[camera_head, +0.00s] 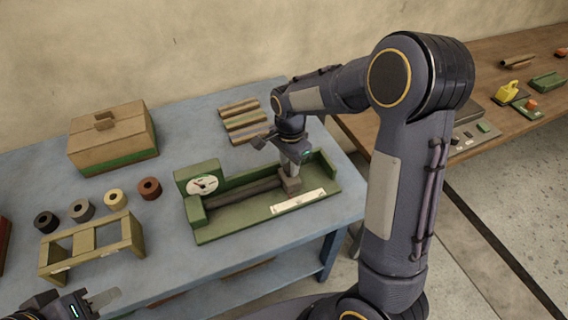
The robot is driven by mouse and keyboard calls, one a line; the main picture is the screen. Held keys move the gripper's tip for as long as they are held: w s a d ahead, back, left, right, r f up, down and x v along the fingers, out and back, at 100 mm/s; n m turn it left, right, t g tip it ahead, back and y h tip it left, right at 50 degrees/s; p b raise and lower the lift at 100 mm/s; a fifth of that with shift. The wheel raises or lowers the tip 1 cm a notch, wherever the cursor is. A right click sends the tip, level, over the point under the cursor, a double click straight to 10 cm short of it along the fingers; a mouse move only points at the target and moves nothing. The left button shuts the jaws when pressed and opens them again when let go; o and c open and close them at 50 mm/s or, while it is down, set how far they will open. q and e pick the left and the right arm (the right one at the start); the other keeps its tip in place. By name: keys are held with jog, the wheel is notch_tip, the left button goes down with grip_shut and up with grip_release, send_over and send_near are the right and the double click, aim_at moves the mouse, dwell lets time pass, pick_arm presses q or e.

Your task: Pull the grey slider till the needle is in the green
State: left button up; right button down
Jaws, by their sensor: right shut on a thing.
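The green tension fixture (235,223) lies on the blue table. A round white dial (203,186) stands at its left end; it has a green patch and a dark needle, too small to read surely. A dark rod (245,193) runs from near the dial to the grey slider (291,185), which sits toward the fixture's right end. My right gripper (292,168) points down and is shut on the grey slider. My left gripper (100,300) is at the bottom left edge, partly cut off, away from the fixture; its jaw gap is unclear.
A tan box with a lid handle (113,140), several small rolls (115,199) and a wooden rack (92,247) stand to the left. Striped strips (243,121) lie behind the fixture. A brown bench (490,85) with small items is at right.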

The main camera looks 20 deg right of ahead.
jog(key=d, duration=0.3)
jog(key=shift+d, duration=0.1)
jog(key=c, duration=1.1)
grip_release()
jog(key=shift+o, duration=0.2)
jog(key=shift+r, duration=0.1)
notch_tip(320, 180, up, 8)
